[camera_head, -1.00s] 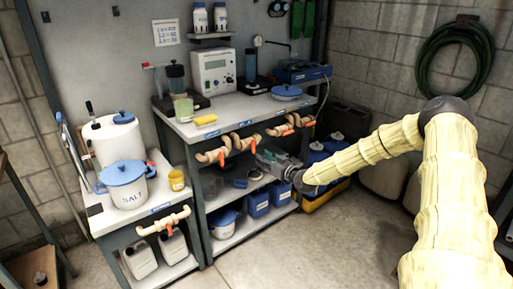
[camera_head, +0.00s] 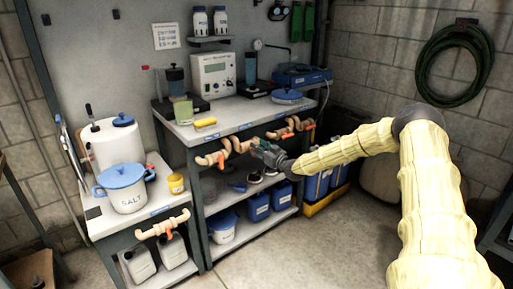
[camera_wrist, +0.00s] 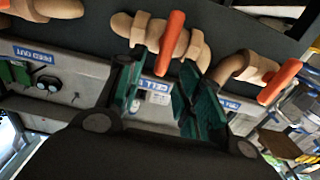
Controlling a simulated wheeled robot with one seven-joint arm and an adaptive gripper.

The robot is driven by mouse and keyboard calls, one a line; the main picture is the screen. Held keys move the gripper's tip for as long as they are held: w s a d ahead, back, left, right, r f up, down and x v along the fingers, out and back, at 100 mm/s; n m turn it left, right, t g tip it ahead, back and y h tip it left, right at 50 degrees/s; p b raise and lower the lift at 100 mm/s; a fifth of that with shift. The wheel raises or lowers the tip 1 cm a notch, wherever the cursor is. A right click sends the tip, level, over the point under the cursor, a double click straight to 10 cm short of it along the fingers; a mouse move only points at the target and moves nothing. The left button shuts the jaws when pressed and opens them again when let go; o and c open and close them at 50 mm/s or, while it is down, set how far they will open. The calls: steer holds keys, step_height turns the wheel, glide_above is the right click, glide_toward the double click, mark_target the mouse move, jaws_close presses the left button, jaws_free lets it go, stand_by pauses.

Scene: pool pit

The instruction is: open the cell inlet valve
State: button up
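In the wrist view, an orange valve handle (camera_wrist: 170,42) sits on a tan pipe fitting (camera_wrist: 190,48), just beyond the gap between my fingertips. My gripper (camera_wrist: 163,98) is open, its two green-grey fingers apart with nothing between them. A blue-edged label (camera_wrist: 158,97) shows between the fingers; it seems to begin with "CELL", the rest hidden. In the head view, my gripper (camera_head: 258,149) is at the workbench's front edge, close to an orange handle (camera_head: 252,145). I cannot tell whether it touches.
A similar orange handle (camera_wrist: 280,80) is close on the right in the wrist view. Another valve (camera_head: 221,159) is left of my gripper in the head view, and more tan pipes (camera_head: 290,127) are to the right. The workbench (camera_head: 235,112) holds instruments; blue containers (camera_head: 258,206) stand below.

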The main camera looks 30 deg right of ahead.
steer(key=shift+w+a, duration=0.1)
steer(key=shift+w, duration=0.95)
steer(key=shift+c, duration=0.2)
jaws_close()
